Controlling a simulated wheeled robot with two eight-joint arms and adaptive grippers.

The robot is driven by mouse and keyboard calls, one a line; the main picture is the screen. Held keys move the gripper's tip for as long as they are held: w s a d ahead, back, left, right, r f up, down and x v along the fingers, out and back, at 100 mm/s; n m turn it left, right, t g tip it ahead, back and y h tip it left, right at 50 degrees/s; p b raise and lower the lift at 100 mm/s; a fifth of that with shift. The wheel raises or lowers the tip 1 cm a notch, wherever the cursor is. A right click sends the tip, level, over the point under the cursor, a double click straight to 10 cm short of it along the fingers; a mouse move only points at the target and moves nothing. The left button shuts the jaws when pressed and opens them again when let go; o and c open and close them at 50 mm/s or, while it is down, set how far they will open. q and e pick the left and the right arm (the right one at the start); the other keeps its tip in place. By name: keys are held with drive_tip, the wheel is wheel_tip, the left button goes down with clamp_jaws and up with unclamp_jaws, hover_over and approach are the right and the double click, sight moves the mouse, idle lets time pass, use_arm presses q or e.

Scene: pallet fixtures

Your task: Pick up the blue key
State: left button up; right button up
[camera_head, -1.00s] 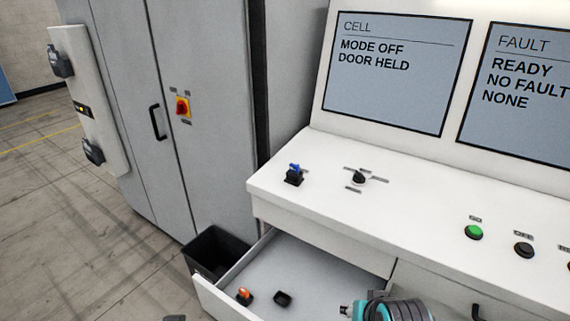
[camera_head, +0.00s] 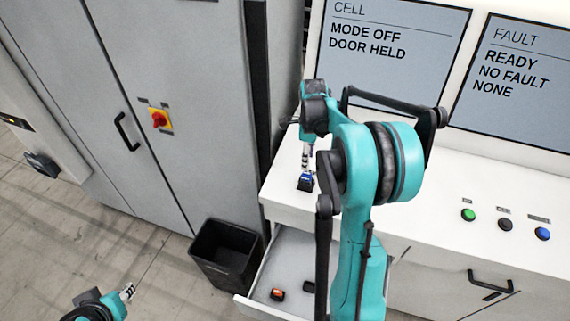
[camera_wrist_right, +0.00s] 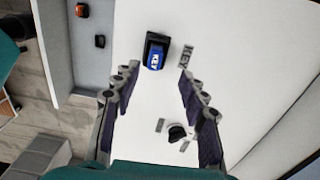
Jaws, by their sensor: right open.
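The blue key (camera_head: 306,177) stands in a black switch on the left end of the white console top. My right gripper (camera_head: 305,163) is above the key, pointing down. In the right wrist view the right gripper (camera_wrist_right: 158,78) is open and empty, with its fingers spread either side of the line to the key. The key shows just past the fingertips, and I see no contact. My left gripper (camera_head: 128,291) is low at the left, small and partly seen, away from the console.
A black dial (camera_wrist_right: 177,132) stands on the console near my right fingers. An open drawer (camera_head: 262,302) below holds an orange item (camera_head: 277,295) and a black item (camera_head: 308,287). A black bin (camera_head: 227,252) stands beside it. A grey cabinet (camera_head: 190,110) is at the left.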

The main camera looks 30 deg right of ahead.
sight(307, 173)
drive_tip(key=f, duration=0.7)
drive_tip(key=shift+s+a+f, duration=0.1)
drive_tip(key=shift+s+f, duration=0.2)
drive_tip(key=shift+s, duration=0.1)
clamp_jaws()
